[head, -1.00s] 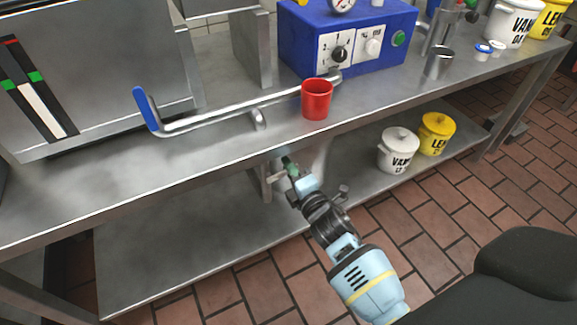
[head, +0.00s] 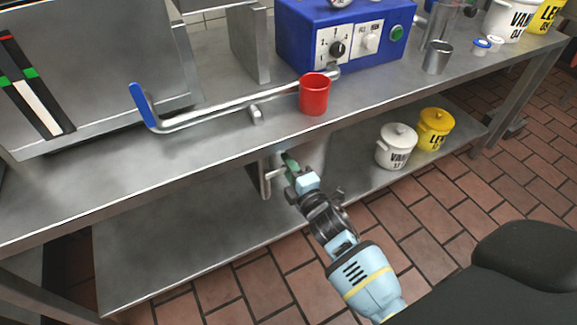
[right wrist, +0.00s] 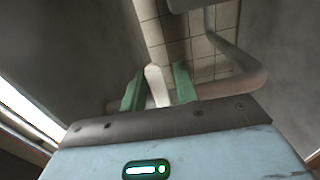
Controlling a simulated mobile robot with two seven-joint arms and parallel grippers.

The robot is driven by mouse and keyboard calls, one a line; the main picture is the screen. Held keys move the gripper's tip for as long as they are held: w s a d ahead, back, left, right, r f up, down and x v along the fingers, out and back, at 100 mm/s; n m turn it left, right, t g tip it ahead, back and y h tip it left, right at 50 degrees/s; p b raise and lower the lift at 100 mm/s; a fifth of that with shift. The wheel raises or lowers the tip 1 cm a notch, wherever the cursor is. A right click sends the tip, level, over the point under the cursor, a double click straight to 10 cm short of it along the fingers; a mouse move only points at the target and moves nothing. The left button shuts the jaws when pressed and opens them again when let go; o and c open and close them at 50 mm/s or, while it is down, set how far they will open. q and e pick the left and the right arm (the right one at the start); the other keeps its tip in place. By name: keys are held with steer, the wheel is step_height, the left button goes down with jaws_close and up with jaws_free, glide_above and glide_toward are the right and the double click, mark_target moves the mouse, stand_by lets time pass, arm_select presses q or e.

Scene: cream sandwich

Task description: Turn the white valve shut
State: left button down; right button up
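The white valve handle (right wrist: 158,88) shows in the right wrist view as a pale upright lever between the two green fingers of my right gripper (right wrist: 160,86). The fingers are apart, one on each side of the handle, with narrow gaps visible. In the head view my right gripper (head: 289,164) is under the front edge of the steel worktop, beside a bent metal pipe (head: 266,186). The handle cannot be made out there; the gripper and worktop edge hide that spot. My left gripper is not in view.
The steel worktop (head: 60,205) overhangs my right gripper. A red cup (head: 314,95) and a long blue-ended lever (head: 200,115) are on top. A white pot (head: 396,150) and a yellow pot (head: 435,130) stand on the lower shelf at the right. A curved pipe (right wrist: 240,65) is close to the fingers.

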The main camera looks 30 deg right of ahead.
steer(key=shift+o, duration=0.6)
steer(key=shift+s, duration=0.2)
steer(key=s+p, duration=0.1)
steer(key=s, duration=0.6)
steer(key=shift+s+d, duration=0.15)
steer(key=shift+s, duration=0.05)
